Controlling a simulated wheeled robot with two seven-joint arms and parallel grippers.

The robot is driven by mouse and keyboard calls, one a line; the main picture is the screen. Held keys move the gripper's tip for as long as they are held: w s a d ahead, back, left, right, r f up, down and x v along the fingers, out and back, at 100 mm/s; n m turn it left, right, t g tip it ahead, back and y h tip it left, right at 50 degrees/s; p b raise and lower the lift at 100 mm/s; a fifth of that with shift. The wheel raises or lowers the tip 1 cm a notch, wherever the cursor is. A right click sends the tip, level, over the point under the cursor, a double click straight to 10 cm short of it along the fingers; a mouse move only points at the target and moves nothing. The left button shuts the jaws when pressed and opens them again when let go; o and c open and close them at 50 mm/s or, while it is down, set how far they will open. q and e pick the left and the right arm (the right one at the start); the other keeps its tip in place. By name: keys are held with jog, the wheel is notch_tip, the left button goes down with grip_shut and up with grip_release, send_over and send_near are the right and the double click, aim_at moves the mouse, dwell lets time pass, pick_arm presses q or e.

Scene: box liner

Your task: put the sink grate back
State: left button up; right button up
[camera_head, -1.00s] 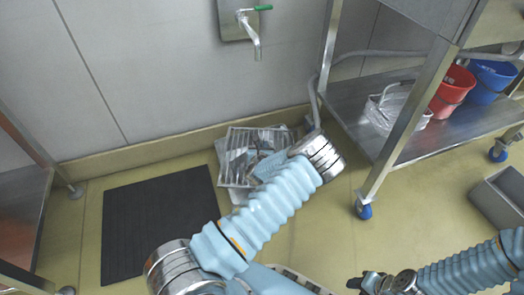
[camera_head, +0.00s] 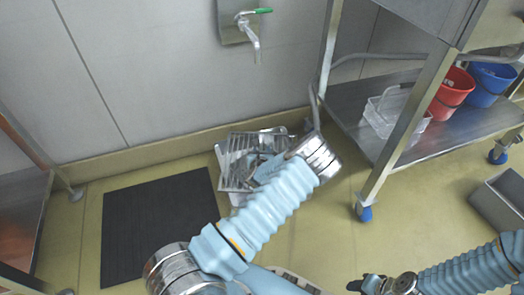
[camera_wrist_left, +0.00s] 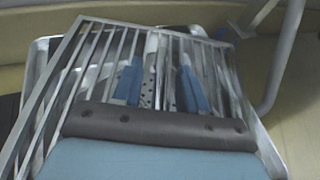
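The sink grate (camera_head: 238,157) is a silver frame of parallel bars, tilted over the metal floor sink at the wall's foot. It fills much of the left wrist view (camera_wrist_left: 92,62). My left gripper (camera_head: 268,166) reaches down onto the grate, and the forearm partly hides both. The sink's rim (camera_wrist_left: 36,62) shows beyond the grate's left side.
A black mat (camera_head: 150,225) lies left of the sink. A grey bin (camera_head: 500,203) is on the floor.

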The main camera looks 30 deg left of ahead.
pick_arm(q)
jog(key=shift+r, duration=0.1)
jog(key=shift+r, duration=0.35)
jog(key=p+v, duration=0.3)
jog(key=v, duration=0.9)
jog(key=shift+r, duration=0.2)
